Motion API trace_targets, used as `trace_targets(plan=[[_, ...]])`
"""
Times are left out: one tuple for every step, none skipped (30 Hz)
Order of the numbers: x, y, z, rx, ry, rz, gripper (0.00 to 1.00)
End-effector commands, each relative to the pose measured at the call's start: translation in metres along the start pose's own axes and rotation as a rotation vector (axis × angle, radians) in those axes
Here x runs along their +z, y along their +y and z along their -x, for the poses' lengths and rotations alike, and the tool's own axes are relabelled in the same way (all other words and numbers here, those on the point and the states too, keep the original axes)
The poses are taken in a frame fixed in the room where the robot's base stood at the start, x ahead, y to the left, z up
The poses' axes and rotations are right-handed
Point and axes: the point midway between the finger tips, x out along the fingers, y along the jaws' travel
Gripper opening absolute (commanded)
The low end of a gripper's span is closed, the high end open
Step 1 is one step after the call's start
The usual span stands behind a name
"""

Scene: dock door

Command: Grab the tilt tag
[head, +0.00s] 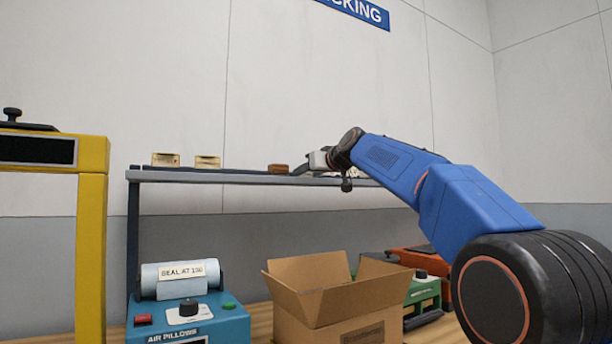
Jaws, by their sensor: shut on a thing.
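My gripper (297,169) is at the middle of the shelf, reaching in from the right, just above the board. Its dark fingertips point left and meet a small brown block (278,168); it is shut on this block, which sits at shelf height. The block's face is too small to read, so I cannot tell whether it is the tilt tag. Two small cream tags (165,159) and (207,161) stand apart on the shelf to the left, their print also unreadable. The wrist hides part of the shelf to the right, where pale bits show.
The grey shelf (230,179) runs above the bench. Below it are a blue air-pillow machine (188,322), an open cardboard box (335,300) and a green device (425,290). A yellow frame (92,240) stands at the left. The air above the shelf is clear.

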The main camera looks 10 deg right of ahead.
Motion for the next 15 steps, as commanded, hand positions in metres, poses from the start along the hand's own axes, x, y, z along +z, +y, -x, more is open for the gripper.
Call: trace_targets(plan=[[-0.003,0.0,0.0,0.0,0.001,0.001,0.18],[-0.005,0.0,0.001,0.0,0.002,0.001,0.18],[-0.009,0.0,0.001,0.0,0.002,0.001,0.18],[-0.013,0.0,0.002,0.0,0.003,0.002,0.18],[-0.017,0.0,0.003,0.0,0.003,0.002,0.18],[-0.023,0.0,0.003,0.0,0.003,0.001,0.18],[-0.028,0.0,0.004,0.001,0.003,0.002,0.18],[-0.032,0.0,0.004,0.0,0.002,0.002,0.18],[-0.039,0.0,0.005,0.0,0.003,0.001,0.18],[-0.044,0.0,0.006,0.001,0.003,0.003,0.18],[-0.049,0.0,0.007,0.001,0.003,0.002,0.18],[-0.055,0.001,0.007,0.0,0.003,0.001,0.18],[-0.059,0.001,0.008,0.0,0.002,0.002,0.18],[-0.064,0.0,0.009,0.001,0.003,0.002,0.18],[-0.069,0.0,0.01,0.0,0.002,0.002,0.18]])
